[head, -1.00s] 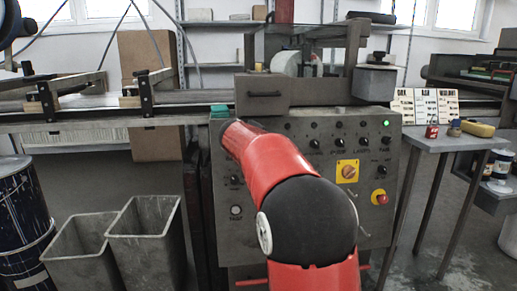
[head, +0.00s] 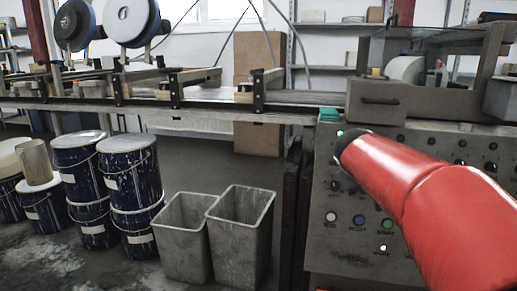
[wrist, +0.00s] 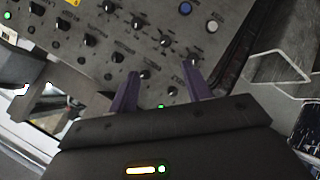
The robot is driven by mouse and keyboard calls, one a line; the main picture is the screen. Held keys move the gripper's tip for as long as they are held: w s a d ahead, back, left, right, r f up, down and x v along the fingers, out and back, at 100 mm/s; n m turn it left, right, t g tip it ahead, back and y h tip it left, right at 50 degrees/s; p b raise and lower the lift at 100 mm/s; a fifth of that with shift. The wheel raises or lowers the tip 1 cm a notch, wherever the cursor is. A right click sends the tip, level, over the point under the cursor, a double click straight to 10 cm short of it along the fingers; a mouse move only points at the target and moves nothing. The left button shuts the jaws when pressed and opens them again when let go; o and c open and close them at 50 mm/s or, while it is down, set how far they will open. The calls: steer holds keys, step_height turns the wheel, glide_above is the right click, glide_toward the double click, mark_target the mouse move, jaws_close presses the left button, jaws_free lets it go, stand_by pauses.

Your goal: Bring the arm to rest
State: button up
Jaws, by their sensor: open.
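My gripper (wrist: 160,92) shows in the wrist view as two purple fingers standing apart, open, with nothing between them. It faces the grey control panel (wrist: 95,45), whose dark knobs and buttons lie beyond the fingertips. I cannot tell the exact gap to the panel. In the head view my red arm reaches in from the lower right in front of the same control panel (head: 350,245). The gripper itself is hidden in the head view.
Two grey open bins (head: 240,225) stand on the floor left of the panel. Several stacked blue paint drums (head: 130,175) stand further left. The conveyor (head: 215,107) runs along the back. The floor in front of the bins and drums looks clear.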

steer(key=s+a+f+m+g+y, duration=0.1)
steer(key=s+a+f, duration=0.3)
steer(key=s, duration=0.5)
steer(key=s+a+f+m+g+y, duration=0.1)
steer(key=s+a+f+y, duration=0.2)
steer(key=s, duration=0.7)
steer(key=s+a+f+m+g+y, duration=0.1)
steer(key=s+a+f+y, duration=0.1)
steer(key=s+a+f, duration=0.3)
steer(key=s+f, duration=0.2)
steer(key=s, duration=0.2)
steer(key=shift+s+m, duration=0.2)
steer(key=shift+m, duration=0.1)
